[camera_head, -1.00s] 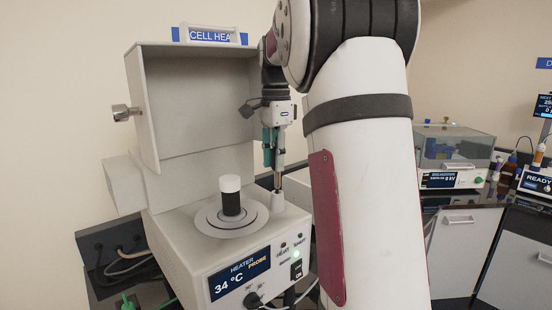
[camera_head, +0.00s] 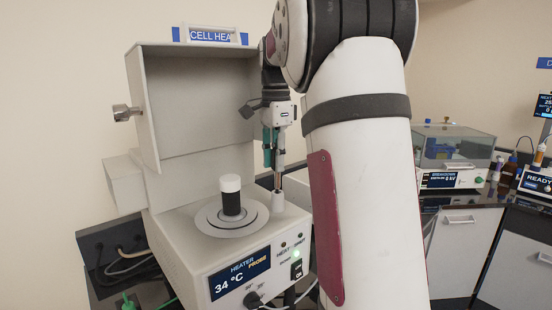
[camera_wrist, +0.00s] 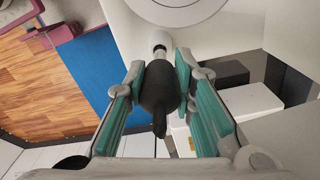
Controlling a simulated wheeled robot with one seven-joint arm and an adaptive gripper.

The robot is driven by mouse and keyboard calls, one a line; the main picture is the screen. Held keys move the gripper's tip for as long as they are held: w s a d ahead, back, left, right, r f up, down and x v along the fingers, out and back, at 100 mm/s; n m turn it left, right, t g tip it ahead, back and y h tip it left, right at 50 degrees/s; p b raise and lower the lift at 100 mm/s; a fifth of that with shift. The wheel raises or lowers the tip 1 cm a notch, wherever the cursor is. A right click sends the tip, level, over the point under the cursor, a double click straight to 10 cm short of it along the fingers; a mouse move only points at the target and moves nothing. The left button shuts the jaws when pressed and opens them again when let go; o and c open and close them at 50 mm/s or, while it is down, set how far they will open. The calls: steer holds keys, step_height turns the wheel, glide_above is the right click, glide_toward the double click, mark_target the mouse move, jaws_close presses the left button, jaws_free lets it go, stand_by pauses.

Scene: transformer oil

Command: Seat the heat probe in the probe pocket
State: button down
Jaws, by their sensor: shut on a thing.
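My gripper (camera_head: 273,160) is above the right side of the heater's top, pointing down. In the wrist view its teal-padded fingers (camera_wrist: 160,88) are shut on the black handle of the heat probe (camera_wrist: 158,95). The probe's metal stem (camera_head: 278,182) points down at the probe pocket (camera_head: 278,201), a small white post on the heater top. The pocket also shows in the wrist view (camera_wrist: 159,39), in line with the probe. The stem's lower end meets the pocket's mouth; I cannot tell how deep it sits.
The cell heater (camera_head: 180,245) reads 34 °C with PROBE in orange. A white-capped dark cell (camera_head: 231,197) stands on the round plate (camera_head: 212,224), left of the pocket. The heater's raised hood (camera_head: 145,110) stands behind. Cables (camera_head: 122,262) lie at the left.

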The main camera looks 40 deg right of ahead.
mark_target(276, 179)
steer(key=shift+f+b, duration=0.55)
steer(key=shift+f, duration=2.2)
steer(key=c, duration=1.3)
jaws_free()
steer(key=shift+r, duration=0.1)
step_height(276, 179, up, 11)
steer(key=shift+r, duration=0.45)
